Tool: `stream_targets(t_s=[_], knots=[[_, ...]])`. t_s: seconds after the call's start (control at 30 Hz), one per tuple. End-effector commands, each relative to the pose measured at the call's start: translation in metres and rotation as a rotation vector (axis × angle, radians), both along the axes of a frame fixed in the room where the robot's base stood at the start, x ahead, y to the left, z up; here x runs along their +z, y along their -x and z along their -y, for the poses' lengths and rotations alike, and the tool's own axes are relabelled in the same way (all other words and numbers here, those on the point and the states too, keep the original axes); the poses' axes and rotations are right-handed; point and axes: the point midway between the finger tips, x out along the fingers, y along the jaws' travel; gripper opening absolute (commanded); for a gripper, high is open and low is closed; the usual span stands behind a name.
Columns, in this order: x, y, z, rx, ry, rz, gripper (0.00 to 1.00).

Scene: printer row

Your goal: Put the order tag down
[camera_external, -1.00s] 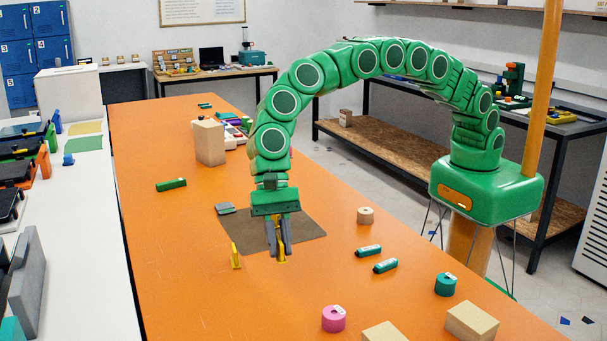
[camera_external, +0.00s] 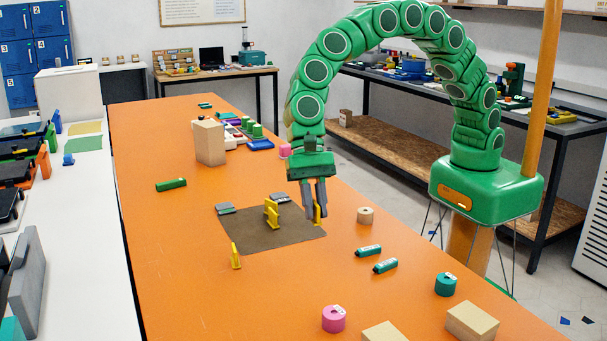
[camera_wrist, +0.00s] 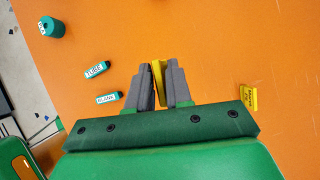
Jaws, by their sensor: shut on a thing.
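My gripper (camera_external: 319,220) is shut on a thin yellow piece, taken as the order tag (camera_external: 318,210), at the right edge of the brown mat (camera_external: 262,238). In the wrist view the tag (camera_wrist: 158,78) stands between the grey fingers of my gripper (camera_wrist: 161,84), seen edge-on, so no writing on it shows. I cannot tell whether its lower end touches the surface.
A yellow stepped piece (camera_external: 271,213) stands on the mat. Another yellow tag (camera_external: 235,256) stands on the orange table left of it, lettered in the wrist view (camera_wrist: 248,98).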

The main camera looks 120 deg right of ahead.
Motion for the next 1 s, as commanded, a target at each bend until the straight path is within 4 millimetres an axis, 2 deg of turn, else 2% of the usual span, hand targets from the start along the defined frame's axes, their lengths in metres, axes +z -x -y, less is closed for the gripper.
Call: stream_targets(t_s=[0.23, 0.37, 0.47, 0.63, 0.8, 1.0], knots=[[0.002, 0.006, 0.005, -0.003, 0.0, -0.001, 0.0], [0.002, 0.008, 0.024, -0.021, 0.0, -0.004, 0.0], [0.003, 0.012, 0.053, -0.045, 0.001, -0.004, 0.0], [0.005, 0.025, 0.112, -0.097, 0.003, -0.004, 0.0], [0.006, 0.043, 0.167, -0.146, 0.005, -0.002, 0.0], [0.007, 0.07, 0.221, -0.198, 0.002, -0.003, 0.0]])
